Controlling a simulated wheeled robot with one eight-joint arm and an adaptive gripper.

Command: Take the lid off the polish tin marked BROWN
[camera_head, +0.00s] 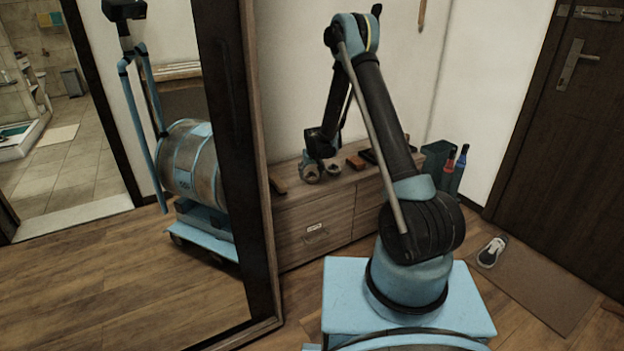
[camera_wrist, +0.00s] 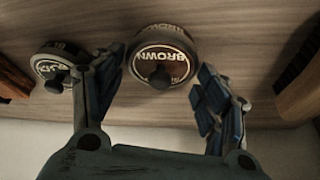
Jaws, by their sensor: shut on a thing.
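The BROWN polish tin (camera_wrist: 172,32) stands on the wooden cabinet top. Its dark round lid (camera_wrist: 150,65) bears the word BROWN, upside down in the wrist view, and a dark knob. The lid appears to sit on the tin. A second tin (camera_wrist: 58,55), with a paler lid and a knob, stands just left of my left finger; its lettering is partly hidden. In the head view both tins are small below my gripper (camera_head: 317,160).
Brown wooden items flank the tins in the wrist view, one at the right (camera_wrist: 302,90) and one at the far left (camera_wrist: 12,80). The cabinet (camera_head: 315,225) stands against the wall. A tall mirror (camera_head: 245,150) is to its left.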

